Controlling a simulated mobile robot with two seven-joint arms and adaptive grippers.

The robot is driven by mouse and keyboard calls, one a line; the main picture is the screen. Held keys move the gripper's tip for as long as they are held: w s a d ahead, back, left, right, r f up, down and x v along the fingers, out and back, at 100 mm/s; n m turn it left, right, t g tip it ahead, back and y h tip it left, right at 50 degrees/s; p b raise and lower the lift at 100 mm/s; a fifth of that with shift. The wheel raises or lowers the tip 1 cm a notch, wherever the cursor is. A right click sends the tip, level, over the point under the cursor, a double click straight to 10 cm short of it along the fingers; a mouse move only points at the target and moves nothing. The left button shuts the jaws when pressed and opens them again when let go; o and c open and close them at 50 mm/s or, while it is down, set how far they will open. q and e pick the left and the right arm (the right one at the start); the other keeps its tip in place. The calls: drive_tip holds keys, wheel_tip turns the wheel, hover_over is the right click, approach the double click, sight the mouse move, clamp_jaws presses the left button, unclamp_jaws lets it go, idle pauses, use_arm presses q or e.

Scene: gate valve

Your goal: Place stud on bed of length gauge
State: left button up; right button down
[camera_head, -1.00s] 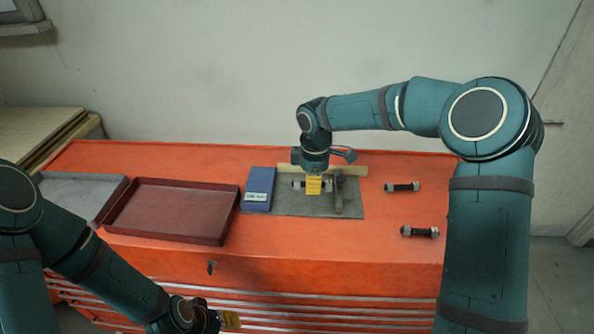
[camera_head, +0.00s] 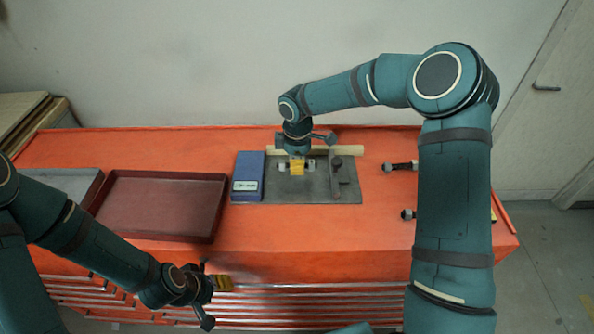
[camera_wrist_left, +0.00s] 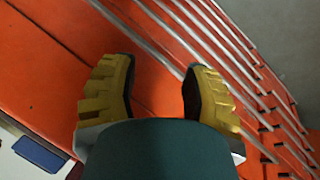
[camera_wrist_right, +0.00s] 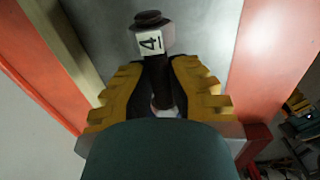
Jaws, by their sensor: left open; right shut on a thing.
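The length gauge has a flat grey bed (camera_head: 300,190), a pale back rail (camera_head: 345,151), a blue block (camera_head: 248,178) at its left and a grey upright stop (camera_head: 337,180) at its right. My right gripper (camera_head: 297,169) is shut on the middle of a dark stud (camera_wrist_right: 158,78), over the bed. The stud's pale end nuts show either side of the fingers; one bears a white tag (camera_wrist_right: 150,43) marked 4. I cannot tell whether the stud touches the bed. My left gripper (camera_head: 222,283) is open and empty in front of the orange cabinet; its spread fingers show in the left wrist view (camera_wrist_left: 158,85).
Two more studs, one farther back (camera_head: 399,166) and one nearer (camera_head: 408,214), lie right of the gauge, partly hidden by my right arm. A dark red tray (camera_head: 160,232) and a grey tray (camera_head: 73,183) stand left on the orange cabinet top (camera_head: 300,228).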

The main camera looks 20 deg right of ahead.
sight(297, 177)
drive_tip(key=shift+f, duration=1.55)
drive_tip(key=shift+f, duration=0.1)
drive_tip(key=c, duration=1.1)
unclamp_jaws()
wheel_tip(297, 177, up, 12)
drive_tip(key=shift+r, duration=0.15)
